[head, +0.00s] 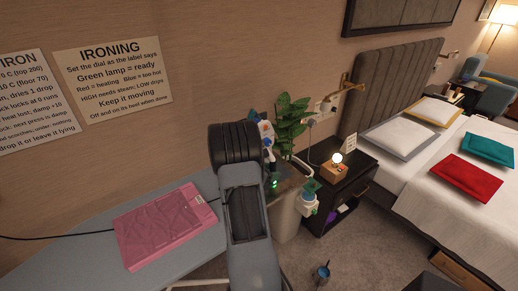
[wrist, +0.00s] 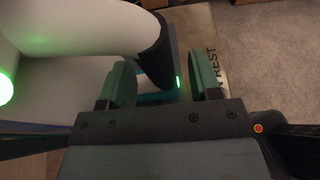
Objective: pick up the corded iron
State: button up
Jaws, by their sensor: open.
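In the wrist view, a white curved body with a dark end, which looks like the corded iron (wrist: 92,32), reaches in from the upper left. Teal and a small green light show below its dark end. My gripper (wrist: 164,88) is open, its two dark green fingers on either side of this dark end. I cannot tell whether they touch it. In the head view my arm hides most of the iron; a small green light shows beside the arm. A dark cord runs along the ironing board (head: 80,262).
A folded pink cloth (head: 160,228) lies on the board left of my arm. A green plant (head: 291,122) stands behind my arm. A dark nightstand (head: 352,185) with a lit lamp (head: 336,166) and the bed (head: 425,185) are to the right.

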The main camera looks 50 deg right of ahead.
jog(key=shift+s+d+f, duration=0.2)
jog(key=shift+d+f, duration=0.05)
jog(key=shift+d, duration=0.35)
jog(key=c, duration=1.1)
jog(key=shift+r, duration=0.15)
